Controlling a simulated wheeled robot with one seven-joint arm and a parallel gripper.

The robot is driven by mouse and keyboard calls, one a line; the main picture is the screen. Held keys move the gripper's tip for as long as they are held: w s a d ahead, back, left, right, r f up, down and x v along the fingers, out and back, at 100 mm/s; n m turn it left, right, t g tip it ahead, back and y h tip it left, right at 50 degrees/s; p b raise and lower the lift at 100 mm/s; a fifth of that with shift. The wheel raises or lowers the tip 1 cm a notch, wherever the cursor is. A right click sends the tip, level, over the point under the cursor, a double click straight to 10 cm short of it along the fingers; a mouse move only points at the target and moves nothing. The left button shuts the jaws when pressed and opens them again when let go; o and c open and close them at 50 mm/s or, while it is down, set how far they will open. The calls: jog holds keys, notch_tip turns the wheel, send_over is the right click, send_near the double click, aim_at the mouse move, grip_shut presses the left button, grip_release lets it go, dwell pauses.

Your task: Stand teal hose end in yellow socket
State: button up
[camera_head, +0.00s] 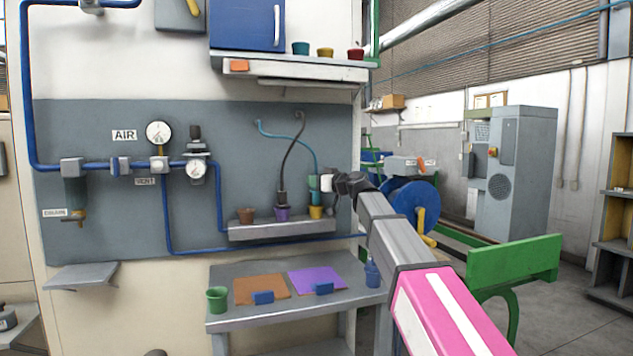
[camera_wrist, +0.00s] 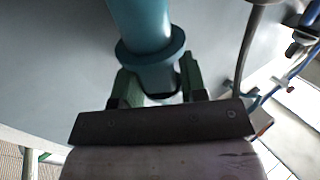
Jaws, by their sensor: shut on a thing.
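The teal hose (camera_head: 290,136) hangs in an arc from the wall down to my gripper (camera_head: 318,183). In the wrist view the teal hose end (camera_wrist: 150,45), with a wide collar, stands between the green fingers of my gripper (camera_wrist: 155,88), which are shut on it below the collar. The yellow socket (camera_head: 316,213) is on the grey ledge, directly below my gripper in the head view. The hose end's lower tip is close to the socket's mouth; I cannot tell whether it is inside. The wrist view does not show the socket.
A purple socket (camera_head: 282,214) with the black hose (camera_head: 285,160) standing in it is left of the yellow one, then a brown socket (camera_head: 246,215). The grey ledge (camera_head: 270,231) carries them. A bench (camera_head: 225,322) with coloured mats stands below. Blue pipes run along the wall.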

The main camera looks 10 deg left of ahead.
jog(key=shift+f, duration=0.25)
jog(key=shift+f, duration=0.65)
jog(key=shift+f, duration=0.4)
jog(key=shift+f, duration=0.3)
dwell(0.3)
jog(key=o, duration=1)
jog(key=shift+o, duration=0.2)
jog(key=shift+d, duration=0.1)
